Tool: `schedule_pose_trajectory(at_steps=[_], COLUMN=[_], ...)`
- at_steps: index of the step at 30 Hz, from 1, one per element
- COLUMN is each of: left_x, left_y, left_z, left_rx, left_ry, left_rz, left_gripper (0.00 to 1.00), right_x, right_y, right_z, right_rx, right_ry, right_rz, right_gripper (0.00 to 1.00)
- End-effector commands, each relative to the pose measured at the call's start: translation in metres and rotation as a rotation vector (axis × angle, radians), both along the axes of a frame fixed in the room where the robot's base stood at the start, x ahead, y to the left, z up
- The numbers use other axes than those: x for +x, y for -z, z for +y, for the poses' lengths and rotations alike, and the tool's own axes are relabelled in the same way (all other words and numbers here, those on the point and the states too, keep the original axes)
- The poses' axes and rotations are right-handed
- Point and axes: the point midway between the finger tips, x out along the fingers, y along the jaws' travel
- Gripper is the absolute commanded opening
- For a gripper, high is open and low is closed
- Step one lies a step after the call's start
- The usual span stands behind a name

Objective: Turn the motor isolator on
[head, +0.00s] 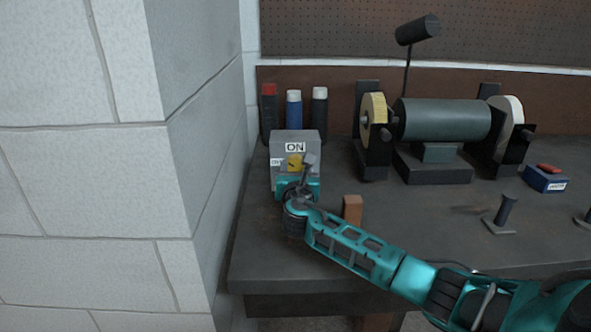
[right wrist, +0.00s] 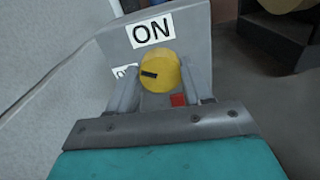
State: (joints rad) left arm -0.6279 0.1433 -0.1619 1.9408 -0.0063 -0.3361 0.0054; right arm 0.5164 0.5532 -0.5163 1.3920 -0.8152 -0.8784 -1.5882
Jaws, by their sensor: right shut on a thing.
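The motor isolator is a grey box (head: 282,143) at the back left of the bench, against the wall side. It has a white ON label (head: 295,147) above a yellow knob (head: 293,162) and a second label (head: 276,162) at the left, partly hidden in the right wrist view. There the knob (right wrist: 165,65) shows a black mark pointing left, toward that second label, not up at ON. My right gripper (right wrist: 160,80) is shut on the knob, one finger on each side. A small red square (right wrist: 178,99) shows below the knob. My left gripper is out of view.
Several bottles (head: 293,112) stand behind the isolator. A bench grinder (head: 440,120) stands right of it. A brown block (head: 352,208) stands close beside my right forearm. A blue box (head: 545,181) and a dark post (head: 505,211) are farther right. A block wall (head: 200,200) borders the left.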

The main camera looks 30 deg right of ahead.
Motion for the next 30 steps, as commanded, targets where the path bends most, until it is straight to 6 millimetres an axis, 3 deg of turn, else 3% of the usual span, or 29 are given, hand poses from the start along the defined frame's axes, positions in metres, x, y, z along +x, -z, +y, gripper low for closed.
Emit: schedule_pose_trajectory(at_steps=[30], left_x=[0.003], left_y=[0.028], left_z=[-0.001], left_rx=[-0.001], left_ry=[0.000], left_rz=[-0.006], left_gripper=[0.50], right_x=[-0.002], right_y=[0.003], right_z=[-0.002], right_rx=[0.772], right_ry=[0.000], right_rz=[-0.473], right_gripper=[0.19])
